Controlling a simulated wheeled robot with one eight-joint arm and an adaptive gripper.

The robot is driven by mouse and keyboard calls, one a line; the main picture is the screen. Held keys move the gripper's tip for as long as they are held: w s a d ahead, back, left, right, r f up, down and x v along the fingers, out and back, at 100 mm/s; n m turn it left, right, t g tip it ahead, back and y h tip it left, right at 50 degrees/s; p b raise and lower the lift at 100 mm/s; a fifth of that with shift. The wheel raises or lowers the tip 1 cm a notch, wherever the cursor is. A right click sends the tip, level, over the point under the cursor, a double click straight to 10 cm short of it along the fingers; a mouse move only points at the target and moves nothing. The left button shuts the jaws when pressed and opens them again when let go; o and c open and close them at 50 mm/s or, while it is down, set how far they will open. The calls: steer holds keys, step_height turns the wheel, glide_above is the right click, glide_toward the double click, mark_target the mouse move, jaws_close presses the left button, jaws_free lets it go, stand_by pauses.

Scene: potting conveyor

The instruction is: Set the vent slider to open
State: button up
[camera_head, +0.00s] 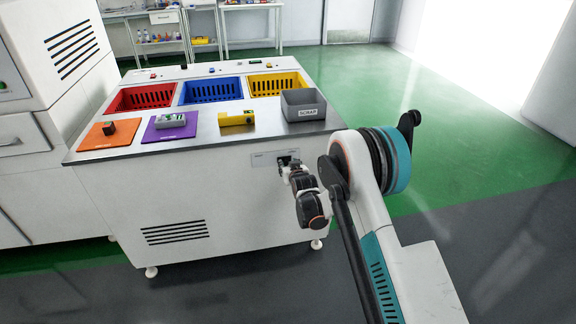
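A light grey plate (262,160) with small, unreadable marks sits on the upper right of the white cabinet's front face. It appears to be the vent slider's plate. My gripper (289,162) is at the right end of this plate, close against the cabinet front. A dark part shows at the fingertips, but I cannot tell whether it is the slider knob or the fingers. The slider's position is hidden, and so is whether the gripper touches it. The fingers are too small to read as open or shut.
The cabinet top (226,137) holds red (142,98), blue (211,91) and yellow (277,84) bins, a grey SCRAP box (303,105), and orange (107,132) and purple (170,127) mats with small parts. A louvred vent (175,233) is lower left. Green floor on the right is clear.

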steer(key=v, duration=0.8)
steer(key=shift+s, duration=0.35)
steer(key=shift+d+r, duration=0.1)
steer(key=shift+r, duration=0.05)
steer(key=s+d+r+m+g+h, duration=0.1)
steer(key=s+d+r, duration=0.4)
steer(key=r, duration=0.3)
steer(key=s+d+r+g+h, duration=0.1)
steer(key=s+d+r, duration=0.45)
steer(key=r, duration=0.25)
steer(key=s+d+r+m+g, duration=0.1)
steer(key=s+d+r, duration=0.3)
steer(key=s+r, duration=0.25)
steer(key=s+d+g+h, duration=0.1)
steer(key=s+d, duration=0.3)
steer(key=s, duration=1)
steer(key=s+d+m+g, duration=0.1)
steer(key=s+d, duration=0.4)
steer(key=s, duration=1)
steer(key=shift+r+g+h, duration=0.4)
steer(key=shift+r+g, duration=0.1)
